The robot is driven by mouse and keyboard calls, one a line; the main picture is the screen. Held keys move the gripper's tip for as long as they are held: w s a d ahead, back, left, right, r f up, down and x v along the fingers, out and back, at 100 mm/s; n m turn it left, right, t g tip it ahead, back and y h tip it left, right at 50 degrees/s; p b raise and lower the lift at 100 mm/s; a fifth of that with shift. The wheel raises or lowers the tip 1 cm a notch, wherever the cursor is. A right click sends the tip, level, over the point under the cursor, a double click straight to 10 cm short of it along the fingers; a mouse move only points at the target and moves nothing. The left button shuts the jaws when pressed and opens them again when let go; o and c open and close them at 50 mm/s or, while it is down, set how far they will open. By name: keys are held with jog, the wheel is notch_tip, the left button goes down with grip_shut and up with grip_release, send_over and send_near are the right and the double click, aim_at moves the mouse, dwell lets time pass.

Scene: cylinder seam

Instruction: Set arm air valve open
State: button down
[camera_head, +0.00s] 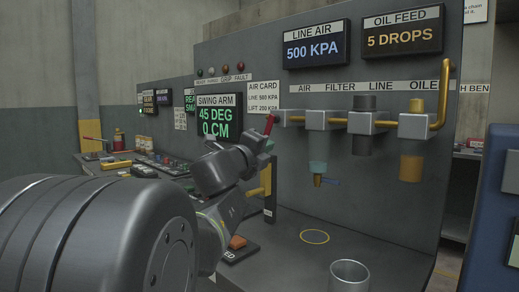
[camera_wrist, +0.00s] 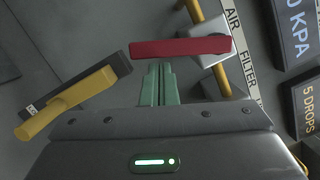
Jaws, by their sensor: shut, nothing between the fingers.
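A red lever (camera_head: 268,124) sits at the left end of the air line, beside a grey block (camera_head: 290,117). In the wrist view the red lever (camera_wrist: 180,47) lies crosswise to the yellow pipe (camera_wrist: 220,77). A yellow handle (camera_head: 266,180) on a dark plate is lower down; it also shows at left in the wrist view (camera_wrist: 66,104). No readable label shows which is the arm air valve. My gripper (camera_head: 266,146) is shut and empty. Its green fingers (camera_wrist: 158,84) end just by the red lever; whether they touch it is unclear.
The line's filter bowl (camera_head: 317,150) and oiler (camera_head: 411,155) hang to the right. Displays read LINE AIR 500 KPA (camera_head: 315,45) and SWING ARM 45 DEG, 0 CM (camera_head: 216,122). An orange button box (camera_head: 237,243) and a metal cup (camera_head: 349,276) stand on the bench.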

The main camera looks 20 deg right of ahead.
jog(key=shift+w+a+m+b, duration=0.15)
jog(key=shift+w+m+b, duration=0.35)
jog(key=shift+m, duration=0.3)
jog(key=w+a+r+m+g+h+b, duration=0.1)
jog(key=w+a+r+m+g+h, duration=0.1)
jog(key=m, duration=1)
jog(key=w+r+h, duration=0.1)
jog(key=w+r, duration=0.1)
jog(key=w, duration=0.1)
jog(key=shift+m+g+h, duration=0.3)
jog(key=shift+m+g, duration=0.1)
jog(key=shift+w+a, duration=0.1)
jog(key=shift+w, duration=0.05)
